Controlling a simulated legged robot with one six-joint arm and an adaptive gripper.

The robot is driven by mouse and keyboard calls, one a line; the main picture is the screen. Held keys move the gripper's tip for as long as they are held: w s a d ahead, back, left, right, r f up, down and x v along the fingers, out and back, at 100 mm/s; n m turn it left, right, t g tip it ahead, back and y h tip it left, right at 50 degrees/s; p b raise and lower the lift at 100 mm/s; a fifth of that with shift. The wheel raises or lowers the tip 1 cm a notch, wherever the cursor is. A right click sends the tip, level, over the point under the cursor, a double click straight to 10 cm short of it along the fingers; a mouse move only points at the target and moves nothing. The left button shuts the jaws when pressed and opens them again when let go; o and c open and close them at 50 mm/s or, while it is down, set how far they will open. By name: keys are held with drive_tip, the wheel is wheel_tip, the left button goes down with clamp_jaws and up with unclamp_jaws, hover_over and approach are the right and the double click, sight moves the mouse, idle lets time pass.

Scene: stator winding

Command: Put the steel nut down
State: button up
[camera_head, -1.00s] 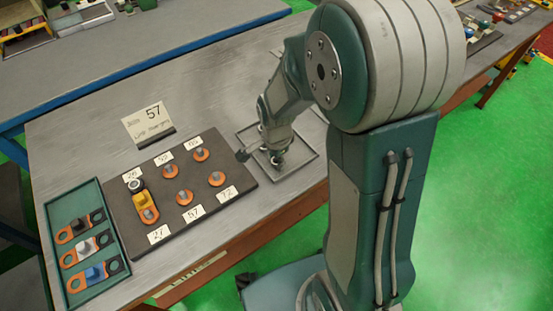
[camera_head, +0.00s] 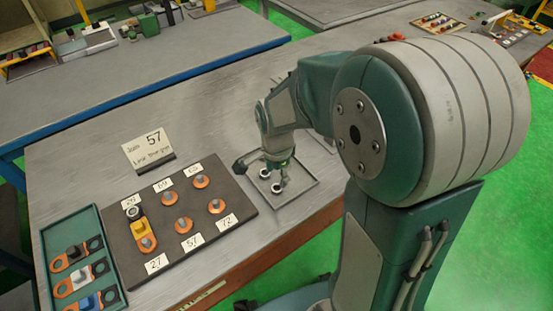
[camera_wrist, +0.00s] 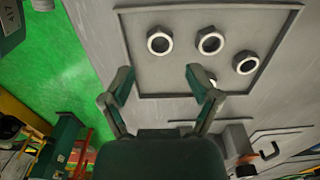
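Left of the tray is a dark board (camera_head: 185,242) with orange terminals and number cards, one holding a yellow link. A green tray (camera_head: 42,240) with several links stands at far left. A sign (camera_head: 148,150) reading 57 stands behind the board.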

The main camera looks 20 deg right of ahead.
wheel_tip(320, 180, up, 6)
drive_tip(key=r, duration=0.1)
drive_tip(key=s+r+n+t, duration=0.2)
drive_tip(key=s+r+n, duration=0.2)
drive_tip(key=s+n, duration=0.3)
drive_tip(key=s+d+r+n+t, duration=0.1)
drive_tip(key=s+r+n+t, duration=0.2)
drive_tip(key=s+r+n, duration=0.2)
drive_tip(key=shift+s+d+r+n+t, duration=0.3)
drive_tip(key=shift+s+n, duration=0.55)
drive_tip(key=shift+n, duration=0.35)
drive_tip(key=shift+a, duration=0.1)
